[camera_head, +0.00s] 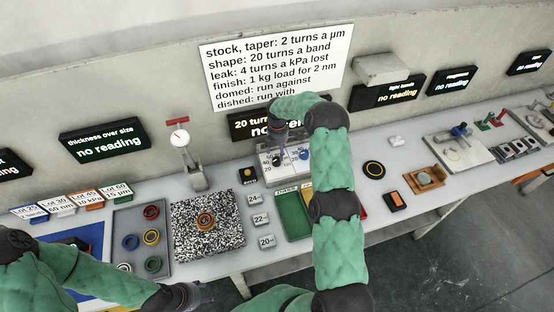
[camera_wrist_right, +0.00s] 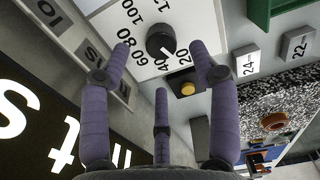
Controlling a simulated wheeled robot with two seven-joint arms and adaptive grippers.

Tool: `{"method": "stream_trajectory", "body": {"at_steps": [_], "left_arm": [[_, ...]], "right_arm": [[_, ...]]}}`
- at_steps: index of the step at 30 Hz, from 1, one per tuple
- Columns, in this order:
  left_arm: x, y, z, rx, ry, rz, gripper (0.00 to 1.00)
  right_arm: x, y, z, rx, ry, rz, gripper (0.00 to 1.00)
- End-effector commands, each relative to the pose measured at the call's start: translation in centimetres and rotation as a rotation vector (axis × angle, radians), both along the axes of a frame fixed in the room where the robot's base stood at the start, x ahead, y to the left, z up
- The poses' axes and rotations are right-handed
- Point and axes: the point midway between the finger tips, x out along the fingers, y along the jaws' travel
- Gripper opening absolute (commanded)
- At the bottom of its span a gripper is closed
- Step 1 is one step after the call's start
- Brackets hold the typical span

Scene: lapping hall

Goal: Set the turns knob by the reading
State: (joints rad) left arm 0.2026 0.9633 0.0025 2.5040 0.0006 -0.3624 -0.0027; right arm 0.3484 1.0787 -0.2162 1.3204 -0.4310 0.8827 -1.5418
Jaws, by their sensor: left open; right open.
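A white dial panel (camera_head: 268,171) stands at the back of the bench with two small knobs. In the right wrist view a black knob (camera_wrist_right: 160,42) sits on its numbered face (camera_wrist_right: 112,22); its white pointer aims between 40 and 20. The thickness display (camera_head: 104,139) says "no reading". Another display (camera_head: 241,125) is partly hidden. My left gripper (camera_head: 196,296) is open at the front edge.
The rule sign (camera_head: 275,65) hangs on the back wall. A speckled plate (camera_head: 190,246) bears an orange-brown ring. A grey tray (camera_head: 125,222) holds coloured rings. Numbered blocks (camera_head: 260,219) and a yellow-button box (camera_head: 247,175) stand near the panel. My right arm covers part of the bench.

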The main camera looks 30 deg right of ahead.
Motion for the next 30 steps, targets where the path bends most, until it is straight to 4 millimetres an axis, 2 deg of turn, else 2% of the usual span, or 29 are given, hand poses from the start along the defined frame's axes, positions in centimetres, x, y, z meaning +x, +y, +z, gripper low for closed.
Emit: {"method": "stream_trajectory", "body": {"at_steps": [3,10,15,23,24,27,30], "left_arm": [[0.0,0.0,0.0,0.000,-0.001,0.000,0.54],[0.0,0.0,0.0,0.000,-0.001,0.000,0.54],[0.0,0.0,0.0,0.000,-0.001,0.000,0.54],[0.0,0.0,0.0,0.000,-0.001,0.000,0.54],[0.0,0.0,0.0,0.000,-0.001,0.000,0.54],[0.0,0.0,0.0,0.000,-0.001,0.000,0.54],[0.0,0.0,0.0,0.000,-0.001,0.000,0.54]], "right_arm": [[-0.1,0.0,-2.4,0.000,0.003,0.000,0.61],[0.0,0.0,-5.4,0.001,0.001,-0.001,0.61],[0.0,0.0,-6.3,0.000,-0.001,-0.001,0.61],[0.0,0.0,-6.4,0.000,-0.001,0.000,0.61],[0.0,0.0,-6.4,0.000,-0.001,0.000,0.59],[0.0,0.0,-6.4,0.000,-0.001,0.000,0.30],[0.0,0.0,-6.4,0.000,-0.001,0.000,0.07]]}}
